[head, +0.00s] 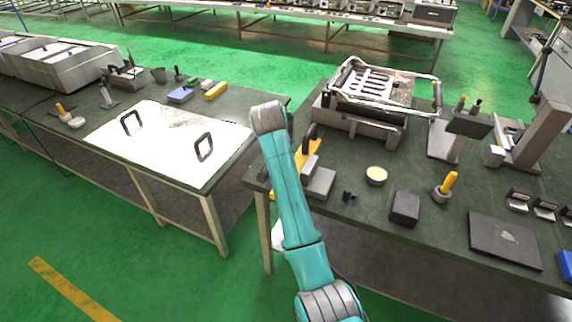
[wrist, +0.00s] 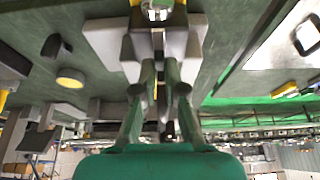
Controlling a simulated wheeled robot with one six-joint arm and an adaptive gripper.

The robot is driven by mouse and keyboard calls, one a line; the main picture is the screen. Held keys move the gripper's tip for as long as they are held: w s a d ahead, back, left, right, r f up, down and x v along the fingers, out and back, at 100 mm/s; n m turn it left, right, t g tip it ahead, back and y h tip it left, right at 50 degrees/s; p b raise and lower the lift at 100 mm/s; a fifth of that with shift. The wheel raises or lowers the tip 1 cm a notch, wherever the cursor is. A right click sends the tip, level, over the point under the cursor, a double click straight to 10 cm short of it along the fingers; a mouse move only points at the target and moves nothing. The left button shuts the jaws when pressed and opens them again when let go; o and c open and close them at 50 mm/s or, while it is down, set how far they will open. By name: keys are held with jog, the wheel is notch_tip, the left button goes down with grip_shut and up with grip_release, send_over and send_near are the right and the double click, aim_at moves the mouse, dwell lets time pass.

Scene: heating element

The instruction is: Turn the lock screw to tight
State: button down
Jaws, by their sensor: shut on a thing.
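My gripper (wrist: 159,68) shows in the wrist view, with its two fingers close together at a grey block-shaped fixture (wrist: 190,45). It is shut on a small, narrow part, the lock screw (wrist: 158,42), which is mostly hidden between the fingertips. Its turn position cannot be read. In the head view my teal arm reaches to the left end of the right-hand table and hides the gripper and the screw. A grey block (head: 319,184) and a yellow piece (head: 308,158) show just right of my arm.
The right-hand table (head: 375,215) holds a metal frame device (head: 375,95), a round yellow-topped tin (head: 376,175), a dark box (head: 405,207) and a yellow-handled tool (head: 447,186). A white plate with black handles (head: 165,150) lies on the left table. A gap separates the tables.

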dwell(0.4)
jog(key=c, duration=1.2)
grip_release()
jog(key=shift+c, duration=0.2)
jog(key=shift+r, duration=0.1)
jog(key=v, duration=0.7)
jog(key=shift+s, duration=0.2)
